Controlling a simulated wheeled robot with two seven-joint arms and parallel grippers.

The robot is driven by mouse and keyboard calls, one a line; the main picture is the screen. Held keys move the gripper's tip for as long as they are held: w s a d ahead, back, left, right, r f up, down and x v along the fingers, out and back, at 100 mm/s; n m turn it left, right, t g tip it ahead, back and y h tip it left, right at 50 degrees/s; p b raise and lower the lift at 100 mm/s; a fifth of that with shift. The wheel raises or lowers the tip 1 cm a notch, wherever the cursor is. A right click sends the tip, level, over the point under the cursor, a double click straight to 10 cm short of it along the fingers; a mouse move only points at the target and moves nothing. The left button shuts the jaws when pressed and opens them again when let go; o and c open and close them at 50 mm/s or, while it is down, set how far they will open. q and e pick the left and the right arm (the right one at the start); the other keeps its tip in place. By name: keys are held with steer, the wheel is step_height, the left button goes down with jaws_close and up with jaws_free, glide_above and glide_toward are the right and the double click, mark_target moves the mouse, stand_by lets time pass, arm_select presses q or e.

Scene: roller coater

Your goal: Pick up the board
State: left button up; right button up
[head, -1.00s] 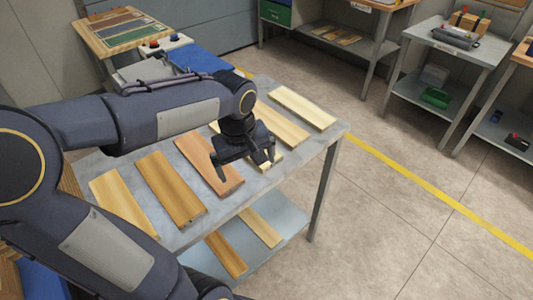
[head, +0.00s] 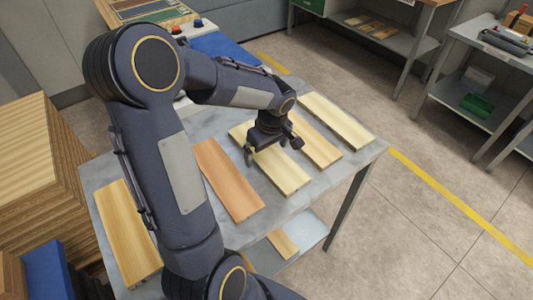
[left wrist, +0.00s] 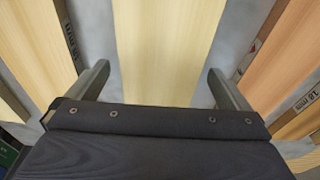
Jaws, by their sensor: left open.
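Several flat wooden boards lie side by side on a grey table (head: 213,246). My left gripper (head: 272,154) is open over a pale board (head: 285,174) near the table's middle. In the left wrist view, this pale board (left wrist: 168,45) runs between the two spread fingers of the left gripper (left wrist: 157,80), with a gap on each side; contact cannot be told. A reddish-brown board (head: 228,180) lies to its left. A yellowish board (head: 316,143) and another pale board (head: 337,120) lie to its right. A pale board (head: 127,235) lies at the far left. My right gripper is not in view.
My left arm hides part of the table. A lower shelf (head: 308,232) under the table holds boards. Stacked wood (head: 35,180) stands at the left. A blue surface (head: 220,47) is behind the table.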

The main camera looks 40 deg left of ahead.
arm_select(q)
steer(key=c, duration=1.1)
steer(key=shift+c, duration=0.3)
steer(key=shift+r, duration=0.15)
